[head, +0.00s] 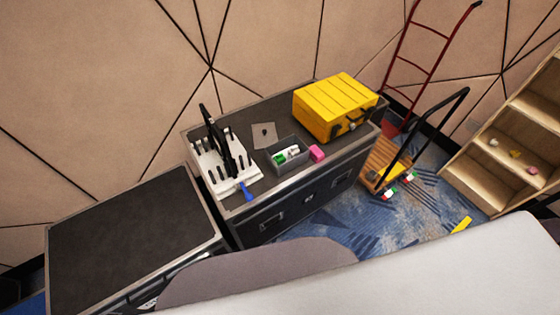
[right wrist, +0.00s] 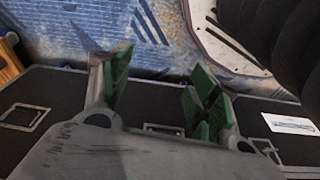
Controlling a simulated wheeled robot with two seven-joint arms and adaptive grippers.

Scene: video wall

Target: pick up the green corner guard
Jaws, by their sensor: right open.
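Small green and white items (head: 286,155) lie in a grey open bin (head: 290,168) on top of the black case in the head view. They are too small to tell if one is the green corner guard. My right gripper (right wrist: 158,66) shows in the right wrist view, open, with green pads on its fingers and nothing between them. Neither gripper shows in the head view, and my left gripper is in no view.
A pink block (head: 317,153) is beside the bin. A yellow case (head: 335,105) stands right of it, a white rack (head: 222,163) with black items left. A lower black case (head: 130,235) has a clear top. A cart (head: 382,165) and wooden shelves (head: 510,150) stand right.

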